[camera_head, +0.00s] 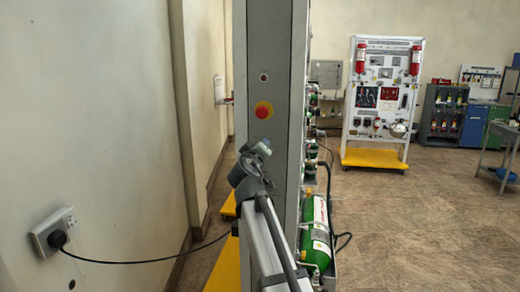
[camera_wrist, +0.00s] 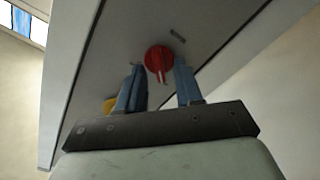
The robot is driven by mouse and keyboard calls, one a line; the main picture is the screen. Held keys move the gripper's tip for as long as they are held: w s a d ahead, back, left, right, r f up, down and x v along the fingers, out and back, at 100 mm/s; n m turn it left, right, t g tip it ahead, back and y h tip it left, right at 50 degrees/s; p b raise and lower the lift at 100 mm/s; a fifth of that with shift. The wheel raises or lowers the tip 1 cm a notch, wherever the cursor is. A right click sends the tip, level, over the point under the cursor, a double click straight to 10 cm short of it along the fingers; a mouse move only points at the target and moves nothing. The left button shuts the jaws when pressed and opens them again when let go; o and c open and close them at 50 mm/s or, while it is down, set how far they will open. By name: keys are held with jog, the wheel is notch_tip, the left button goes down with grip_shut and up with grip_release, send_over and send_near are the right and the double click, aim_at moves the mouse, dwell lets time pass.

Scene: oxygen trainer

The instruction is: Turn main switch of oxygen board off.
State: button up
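The oxygen board shows its narrow grey side (camera_head: 270,45) in the head view. A red knob (camera_wrist: 159,58) with a raised bar pointing down the picture sits on a grey panel in the wrist view. My gripper (camera_wrist: 159,72) is open, with one blue-grey finger on each side of the knob in the picture. Contact with the knob cannot be told.
A wall socket with a plug (camera_head: 54,236) is at left, its black cable running to the board. Green cylinders (camera_head: 316,235) stand on the board's right side. A second board (camera_head: 383,95) stands at the back.

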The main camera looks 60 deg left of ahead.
jog(key=v, duration=1.4)
jog(key=shift+a, duration=0.1)
dwell(0.4)
